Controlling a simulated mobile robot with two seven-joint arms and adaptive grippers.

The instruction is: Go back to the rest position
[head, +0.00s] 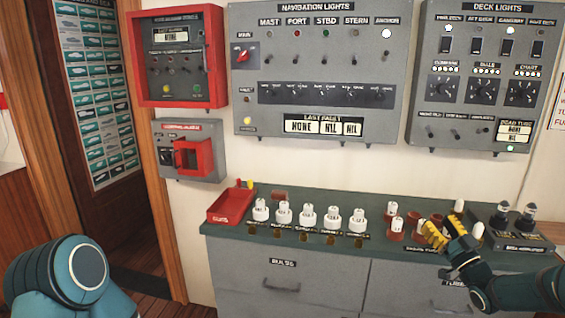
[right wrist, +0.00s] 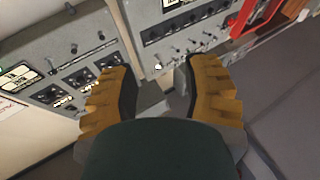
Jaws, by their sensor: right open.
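My right gripper (head: 436,234) has yellow fingers and reaches in from the right, over the right part of the counter, close in the picture to several small red and white pieces. I cannot tell whether it touches any of them. In the right wrist view my right gripper (right wrist: 160,78) has its two fingers spread apart, with nothing between them. Beyond them are the grey wall panels. A teal link of my left arm shows at the lower left of the head view; the left gripper is out of view.
The counter (head: 225,230) holds a red tray (head: 232,205), several white bulb-like pieces in a row, and a dark stand (head: 520,238) at the right. Above are the navigation lights panel (head: 318,160), deck lights panel (head: 470,105) and red-framed box (head: 178,100). A doorway is at left.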

